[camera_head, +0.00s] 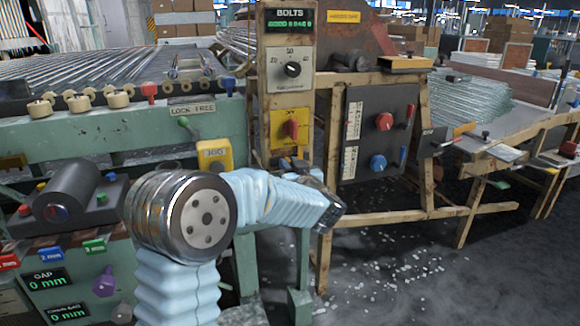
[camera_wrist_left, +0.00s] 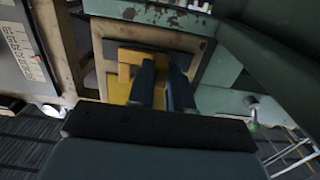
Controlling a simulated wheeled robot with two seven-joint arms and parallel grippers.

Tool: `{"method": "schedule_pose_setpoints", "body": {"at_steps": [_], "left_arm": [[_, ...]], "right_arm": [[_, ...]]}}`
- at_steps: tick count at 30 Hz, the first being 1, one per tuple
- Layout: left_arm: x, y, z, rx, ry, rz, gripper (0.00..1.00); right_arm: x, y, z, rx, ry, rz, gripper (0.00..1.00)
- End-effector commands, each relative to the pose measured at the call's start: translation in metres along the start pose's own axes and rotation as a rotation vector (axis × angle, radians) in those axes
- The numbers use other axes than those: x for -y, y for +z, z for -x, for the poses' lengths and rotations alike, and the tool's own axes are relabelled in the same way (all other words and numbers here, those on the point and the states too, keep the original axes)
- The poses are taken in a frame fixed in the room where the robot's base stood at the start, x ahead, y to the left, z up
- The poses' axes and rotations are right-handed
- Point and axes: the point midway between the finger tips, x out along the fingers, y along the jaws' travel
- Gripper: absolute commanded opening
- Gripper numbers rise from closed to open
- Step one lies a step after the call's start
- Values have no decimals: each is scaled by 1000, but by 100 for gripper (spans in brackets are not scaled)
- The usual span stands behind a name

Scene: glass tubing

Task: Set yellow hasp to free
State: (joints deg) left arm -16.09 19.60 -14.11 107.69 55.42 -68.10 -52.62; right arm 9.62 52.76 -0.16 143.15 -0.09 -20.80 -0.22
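In the left wrist view the yellow hasp (camera_wrist_left: 127,65) shows just beyond the fingers, over a yellow plate (camera_wrist_left: 117,91). My left gripper (camera_wrist_left: 163,90) has its two dark fingers a little apart, with a narrow gap between them. The fingers overlap the hasp's edge in the picture; I cannot tell whether they touch it. In the head view the left gripper (camera_head: 308,178) is mostly hidden behind the wrist. My right gripper is not in view.
A dark panel (camera_head: 378,135) with red and blue knobs stands to the right. Glass bits are scattered on the floor (camera_head: 400,275).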

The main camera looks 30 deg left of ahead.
Motion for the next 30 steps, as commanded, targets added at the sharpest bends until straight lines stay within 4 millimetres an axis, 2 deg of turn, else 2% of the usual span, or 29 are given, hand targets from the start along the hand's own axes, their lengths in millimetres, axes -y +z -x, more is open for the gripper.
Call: {"method": "schedule_pose_setpoints", "body": {"at_steps": [1, 3, 4, 13, 21, 28, 29, 30], "left_arm": [[0, 0, 0, 0, 0, 0, 11], [0, 0, 0, 0, 0, 0, 1], [0, 0, 0, 0, 0, 0, 0], [1, -1, 0, -1, -1, 1, 0], [29, -1, -1, -1, -3, 1, 0], [31, -1, -1, -2, -6, 1, 0], [31, -1, -1, -2, -7, 1, 19], [31, -1, -1, -2, -7, 1, 25]], "right_arm": [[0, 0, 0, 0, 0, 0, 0], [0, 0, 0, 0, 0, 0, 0], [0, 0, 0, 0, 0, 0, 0], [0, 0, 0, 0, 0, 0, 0], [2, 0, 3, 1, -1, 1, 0], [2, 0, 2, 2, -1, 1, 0], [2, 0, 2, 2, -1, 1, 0], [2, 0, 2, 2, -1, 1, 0]]}}
